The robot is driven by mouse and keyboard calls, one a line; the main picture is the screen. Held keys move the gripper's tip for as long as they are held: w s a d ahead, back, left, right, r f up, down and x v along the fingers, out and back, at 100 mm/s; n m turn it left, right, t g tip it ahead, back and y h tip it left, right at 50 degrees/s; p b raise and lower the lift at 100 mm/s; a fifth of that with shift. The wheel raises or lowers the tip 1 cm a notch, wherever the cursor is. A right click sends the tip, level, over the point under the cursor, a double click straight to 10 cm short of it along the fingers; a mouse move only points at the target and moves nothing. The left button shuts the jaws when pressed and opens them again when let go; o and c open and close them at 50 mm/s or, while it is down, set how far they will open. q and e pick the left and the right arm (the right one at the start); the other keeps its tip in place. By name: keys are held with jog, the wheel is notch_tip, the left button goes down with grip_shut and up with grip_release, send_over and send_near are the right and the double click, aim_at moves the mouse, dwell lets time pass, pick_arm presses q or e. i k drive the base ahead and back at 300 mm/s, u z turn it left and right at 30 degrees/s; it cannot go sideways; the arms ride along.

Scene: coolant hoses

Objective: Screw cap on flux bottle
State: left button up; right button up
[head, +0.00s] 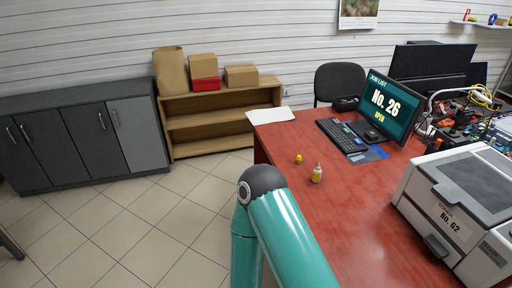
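A small bottle (316,176) with a yellow and white body and a thin pale tip stands upright on the red desk. It looks like the flux bottle. A small yellow piece (298,159), which looks like the cap, sits on the desk apart from the bottle, behind it and to its left. It is too small to tell which way up it is. A teal arm of mine rises at the bottom middle, left of the desk. Neither of my grippers shows.
The red desk (340,215) is clear around the bottle. A keyboard (341,136), a monitor (391,104) and a blue mat (370,154) lie behind. A toner printer (455,205) stands at right. White papers (271,115) lie at the far left corner.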

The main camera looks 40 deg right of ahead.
aim_at(317, 173)
jog(key=z, duration=0.15)
jog(key=i, duration=1.1)
jog(key=z, duration=0.8)
jog(key=i, duration=0.4)
jog(key=z, duration=0.45)
jog(key=k, duration=0.9)
jog(key=z, duration=0.15)
jog(key=i, duration=1)
jog(key=u, duration=0.05)
